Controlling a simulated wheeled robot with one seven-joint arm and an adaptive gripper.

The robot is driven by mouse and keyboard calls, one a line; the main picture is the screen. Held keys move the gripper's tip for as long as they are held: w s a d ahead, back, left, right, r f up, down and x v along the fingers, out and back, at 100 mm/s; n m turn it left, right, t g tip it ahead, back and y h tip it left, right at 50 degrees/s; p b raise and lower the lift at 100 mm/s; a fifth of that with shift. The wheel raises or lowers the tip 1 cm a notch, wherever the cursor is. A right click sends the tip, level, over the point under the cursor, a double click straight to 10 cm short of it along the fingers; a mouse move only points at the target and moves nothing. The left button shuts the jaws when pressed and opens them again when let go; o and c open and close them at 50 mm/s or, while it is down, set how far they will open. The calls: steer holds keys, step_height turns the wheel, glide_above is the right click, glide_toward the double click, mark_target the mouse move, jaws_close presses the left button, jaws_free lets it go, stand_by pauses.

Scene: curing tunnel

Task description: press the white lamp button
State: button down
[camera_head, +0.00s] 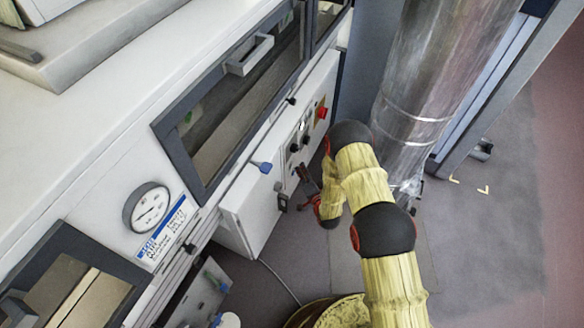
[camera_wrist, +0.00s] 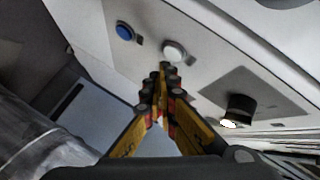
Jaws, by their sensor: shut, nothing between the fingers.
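The white lamp button (camera_wrist: 173,51) is a round white cap on the pale control panel in the wrist view. My gripper (camera_wrist: 162,72) is shut and empty, its tips just below and left of the white button in the picture. Whether the tips touch the button cannot be told. In the head view my gripper (camera_head: 308,176) is small and close to the front of the control box (camera_head: 262,205). I cannot clearly make out the white button there.
A blue button (camera_wrist: 124,31) lies left of the white one, and a black knob (camera_wrist: 238,108) is at lower right. The head view shows a red button (camera_head: 321,113) on the box, a gauge (camera_head: 148,207), and a large metal duct (camera_head: 425,75) right of the box.

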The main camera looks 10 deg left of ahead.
steer(key=shift+a, duration=0.1)
steer(key=shift+w+a, duration=0.15)
steer(key=shift+a, duration=0.15)
steer(key=shift+w+a+b, duration=0.15)
steer(key=shift+a+b, duration=0.2)
stand_by(0.9)
steer(key=shift+d, duration=0.15)
steer(key=shift+s+d, duration=0.3)
steer(key=shift+d, duration=0.3)
steer(key=d, duration=0.1)
steer(key=s+d, duration=0.1)
steer(key=d, duration=0.2)
steer(key=shift+s+d, duration=0.35)
stand_by(0.4)
stand_by(0.4)
